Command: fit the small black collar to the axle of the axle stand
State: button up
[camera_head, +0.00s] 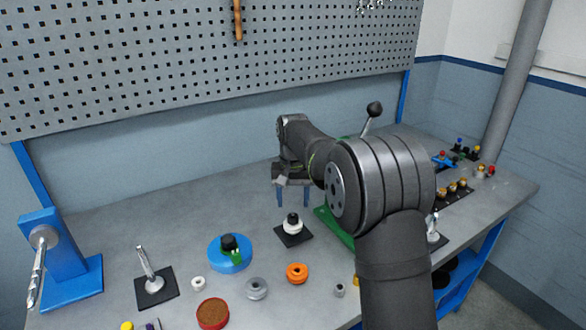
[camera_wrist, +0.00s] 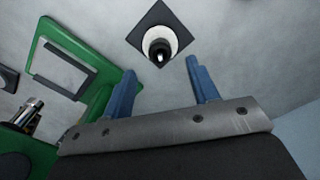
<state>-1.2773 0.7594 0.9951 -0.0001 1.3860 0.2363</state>
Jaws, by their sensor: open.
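The axle stand has a black square base (camera_head: 293,239) and stands upright in the middle of the bench. A white pulley (camera_head: 292,228) sits on it. The small black collar (camera_head: 293,218) shows above the pulley. In the wrist view, the collar (camera_wrist: 160,49) is a dark ring inside the white pulley (camera_wrist: 172,40), around a bright axle tip (camera_wrist: 160,57). I cannot tell how far down the axle it sits. My gripper (camera_head: 292,203) is open and empty, above and behind the stand. In the wrist view, its blue fingers (camera_wrist: 161,67) point toward the stand, apart from it.
A blue disc (camera_head: 222,263) carries a black and green piece. An orange pulley (camera_head: 297,273), a grey pulley (camera_head: 256,289) and a red-rimmed brown disc (camera_head: 212,313) lie in front. A tilted silver post (camera_head: 149,266) stands left. A green fixture (camera_wrist: 48,50) lies beside my gripper.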

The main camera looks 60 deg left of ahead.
aim_at(293, 212)
notch_tip(293, 212, up, 12)
dwell(0.3)
dwell(0.4)
notch_tip(293, 212, down, 17)
jog(key=shift+f, duration=0.15)
dwell(0.5)
jog(key=shift+r, duration=0.2)
